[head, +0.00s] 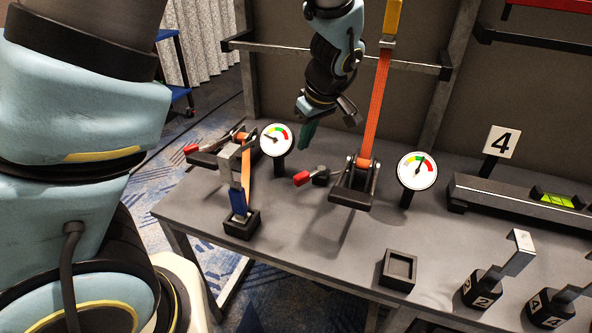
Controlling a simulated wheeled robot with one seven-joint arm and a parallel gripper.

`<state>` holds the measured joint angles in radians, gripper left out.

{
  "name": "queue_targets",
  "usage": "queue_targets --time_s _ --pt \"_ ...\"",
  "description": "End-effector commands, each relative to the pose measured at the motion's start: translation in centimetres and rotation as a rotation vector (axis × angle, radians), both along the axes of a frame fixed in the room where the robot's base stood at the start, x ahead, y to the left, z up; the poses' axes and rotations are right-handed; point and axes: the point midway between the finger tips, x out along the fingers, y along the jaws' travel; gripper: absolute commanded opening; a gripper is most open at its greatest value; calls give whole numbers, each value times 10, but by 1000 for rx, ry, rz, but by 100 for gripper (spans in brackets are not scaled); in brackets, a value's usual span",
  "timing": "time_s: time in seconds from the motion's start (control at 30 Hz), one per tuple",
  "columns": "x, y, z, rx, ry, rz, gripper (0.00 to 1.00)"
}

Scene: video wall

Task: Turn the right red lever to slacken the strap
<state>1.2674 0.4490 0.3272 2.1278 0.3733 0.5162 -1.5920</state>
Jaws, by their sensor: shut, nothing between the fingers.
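The right red lever (302,178) points left from the right ratchet (352,186), low over the grey table. An orange strap (377,105) runs taut and steeply up from this ratchet to a yellow-topped fitting (392,20). The right round gauge (417,170) stands to the right of the ratchet, its needle pointing roughly upward. My gripper (307,135) hangs above and behind the right red lever, clear of it. Its greenish fingers look shut and hold nothing. The left red lever (191,149) is on another ratchet at the table's left end.
A hook with a blue part (238,200) stands in a black block at front left. An empty black holder (398,270), numbered hook blocks (482,290) and a spirit level (530,197) occupy the right side.

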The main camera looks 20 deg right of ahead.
Motion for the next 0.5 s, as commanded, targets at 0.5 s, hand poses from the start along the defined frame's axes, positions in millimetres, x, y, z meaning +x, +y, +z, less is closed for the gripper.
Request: queue_targets --time_s 0.5 --pt "5 2 -13 3 0 3 0"
